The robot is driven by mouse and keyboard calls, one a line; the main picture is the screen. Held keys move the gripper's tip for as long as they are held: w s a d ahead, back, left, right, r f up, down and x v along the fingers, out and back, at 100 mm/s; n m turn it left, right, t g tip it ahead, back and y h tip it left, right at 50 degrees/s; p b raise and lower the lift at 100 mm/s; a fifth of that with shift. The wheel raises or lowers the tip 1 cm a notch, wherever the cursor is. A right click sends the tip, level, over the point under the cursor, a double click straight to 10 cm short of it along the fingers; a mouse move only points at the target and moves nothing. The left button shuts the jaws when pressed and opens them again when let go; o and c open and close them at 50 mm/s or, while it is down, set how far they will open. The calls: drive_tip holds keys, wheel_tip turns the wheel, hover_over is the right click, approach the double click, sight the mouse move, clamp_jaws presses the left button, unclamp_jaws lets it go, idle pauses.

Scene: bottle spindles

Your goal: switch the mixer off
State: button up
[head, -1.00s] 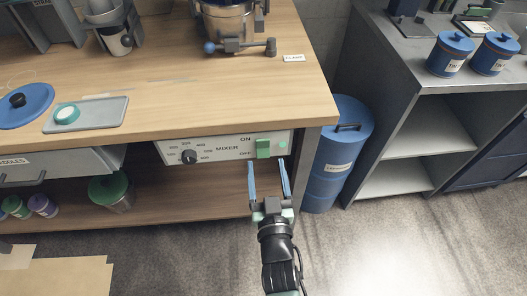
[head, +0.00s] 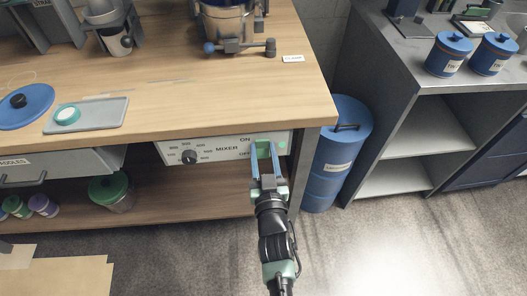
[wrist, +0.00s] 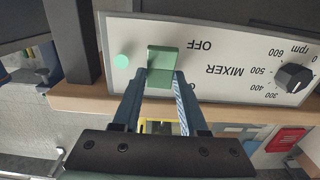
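The mixer panel (head: 205,149) is a white plate under the front edge of the wooden bench, with ON marked above OFF. Its green switch (head: 263,150) also shows in the wrist view (wrist: 163,58), where the panel appears upside down. A small green lamp beside the switch (wrist: 122,61) looks lit. My gripper (head: 265,147) has its two blue fingers one on each side of the switch. In the wrist view the fingertips (wrist: 160,76) meet the switch's side edges, so it looks shut on the switch. I cannot tell which way the switch is tilted.
A black speed knob (head: 189,157) sits on the panel's left. The bench leg (head: 301,170) and a blue drum (head: 338,150) stand to the right. A lower shelf (head: 180,190) runs below the panel.

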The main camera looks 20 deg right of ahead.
clamp_jaws()
drive_tip(key=f+b, duration=0.1)
drive_tip(key=b, duration=0.2)
drive_tip(key=shift+t+b, duration=0.3)
drive_tip(key=shift+b, duration=0.1)
drive_tip(key=b, duration=0.2)
drive_tip(key=shift+f+t+b, duration=0.1)
drive_tip(key=shift+t+b, duration=0.2)
drive_tip(key=shift+f+t+h+b, duration=0.1)
drive_tip(key=shift+t+h+b, duration=0.25)
drive_tip(key=shift+b, duration=0.8)
drive_tip(key=t+b, duration=0.2)
drive_tip(key=b, duration=0.4)
drive_tip(key=shift+s+f, duration=0.1)
drive_tip(key=shift+f, duration=0.1)
drive_tip(key=shift+t+h+b, duration=0.25)
drive_tip(key=shift+b, duration=0.75)
drive_tip(key=shift+r, duration=0.25)
